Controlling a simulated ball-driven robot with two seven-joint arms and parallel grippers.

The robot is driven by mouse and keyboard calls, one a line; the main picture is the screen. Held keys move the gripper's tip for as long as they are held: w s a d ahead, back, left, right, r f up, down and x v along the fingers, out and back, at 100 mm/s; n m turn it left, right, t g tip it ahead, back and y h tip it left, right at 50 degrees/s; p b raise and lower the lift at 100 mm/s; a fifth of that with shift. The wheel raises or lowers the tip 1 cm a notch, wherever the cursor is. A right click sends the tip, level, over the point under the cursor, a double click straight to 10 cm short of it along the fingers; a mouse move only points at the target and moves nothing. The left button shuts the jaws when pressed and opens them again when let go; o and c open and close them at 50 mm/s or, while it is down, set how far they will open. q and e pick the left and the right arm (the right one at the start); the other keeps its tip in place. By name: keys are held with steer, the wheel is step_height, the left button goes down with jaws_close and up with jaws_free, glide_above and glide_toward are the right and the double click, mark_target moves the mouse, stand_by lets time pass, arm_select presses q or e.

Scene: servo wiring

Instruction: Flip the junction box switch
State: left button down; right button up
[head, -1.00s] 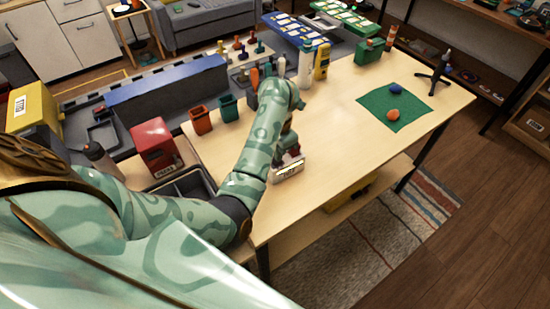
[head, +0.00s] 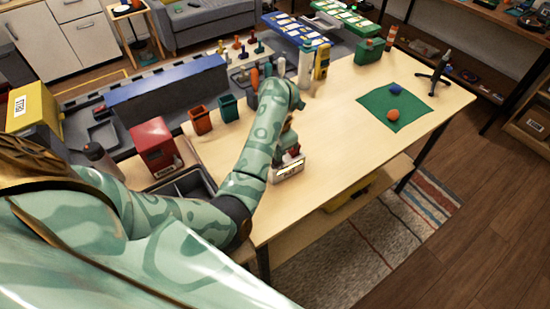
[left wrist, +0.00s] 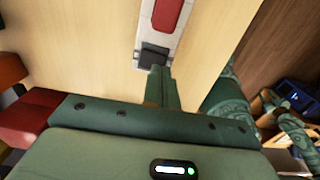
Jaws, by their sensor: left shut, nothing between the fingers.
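The junction box is a pale grey box (head: 287,170) near the table's front edge in the head view, partly hidden by my left arm. In the left wrist view its pale face (left wrist: 148,38) carries a red panel (left wrist: 168,14) and a dark square piece (left wrist: 152,56) at the lower end, which looks like the switch. My left gripper (left wrist: 159,72) is shut and empty, with its fingertips right at the lower edge of the dark piece. I cannot tell whether they touch it, nor which way the switch is set. My right gripper is not in view.
Orange (head: 201,121) and teal (head: 228,108) bins and a red box (head: 155,145) stand left of my arm. A green mat (head: 410,112) with a blue and an orange ball lies at the right. The table between arm and mat is clear.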

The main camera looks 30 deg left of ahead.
arm_select(q)
steer(key=shift+f, duration=0.15)
stand_by(0.4)
steer(key=shift+f+b, duration=0.75)
steer(key=shift+f, duration=0.1)
stand_by(0.3)
step_height(320, 180, up, 7)
steer(key=p, duration=0.7)
steer(key=shift+r, duration=0.1)
stand_by(0.4)
